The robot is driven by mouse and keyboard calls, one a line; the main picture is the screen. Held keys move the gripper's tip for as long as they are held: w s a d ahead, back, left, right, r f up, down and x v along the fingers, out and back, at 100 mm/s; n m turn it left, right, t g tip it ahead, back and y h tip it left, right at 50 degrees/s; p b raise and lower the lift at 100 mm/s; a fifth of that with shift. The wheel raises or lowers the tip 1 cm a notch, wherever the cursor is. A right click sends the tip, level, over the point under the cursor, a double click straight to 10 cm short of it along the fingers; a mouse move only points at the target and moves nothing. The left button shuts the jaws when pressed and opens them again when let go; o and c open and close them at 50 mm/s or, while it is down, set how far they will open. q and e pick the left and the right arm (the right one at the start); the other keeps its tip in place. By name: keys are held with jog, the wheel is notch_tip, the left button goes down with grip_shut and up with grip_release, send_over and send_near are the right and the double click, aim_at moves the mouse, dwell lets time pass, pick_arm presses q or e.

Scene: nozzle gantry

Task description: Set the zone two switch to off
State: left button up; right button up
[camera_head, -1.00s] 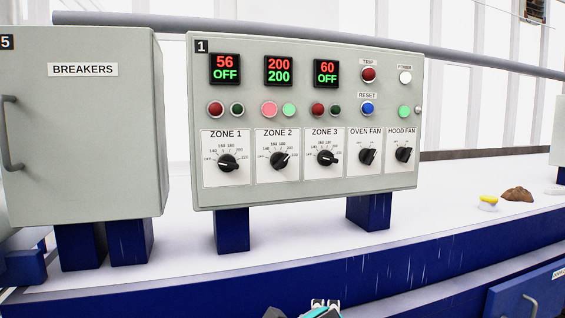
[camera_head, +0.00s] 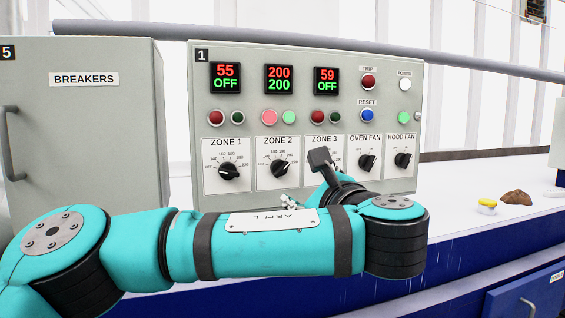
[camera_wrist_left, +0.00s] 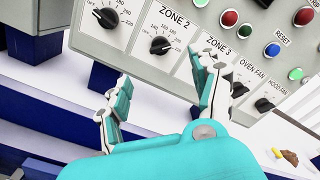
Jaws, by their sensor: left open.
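The zone 2 switch (camera_head: 279,169) is a black rotary knob on a white plate on the grey control panel (camera_head: 318,74). Its white mark points to the upper right, toward the high end of the scale, not toward OFF on the left. The zone 2 display (camera_head: 278,79) reads 200 over 200. My left gripper (camera_head: 290,203) is mostly hidden by its own arm, low in front of the panel. In the left wrist view, the open, empty left gripper (camera_wrist_left: 165,75) has its fingers apart below the zone 2 knob (camera_wrist_left: 160,45), not touching it. My right gripper is not in view.
The zone 1 knob (camera_head: 229,171) is left of zone 2. The zone 3 knob is hidden behind my left wrist. The oven fan (camera_head: 367,162) and hood fan (camera_head: 403,160) knobs are further right. A breakers cabinet (camera_head: 85,130) stands left, across a gap.

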aim_at(282, 169)
pick_arm(q)
jog(key=p+x, duration=0.6)
jog(key=x, duration=0.6)
jog(key=shift+r, duration=0.1)
jog(key=shift+w+a, duration=0.2)
jog(key=shift+w, duration=0.35)
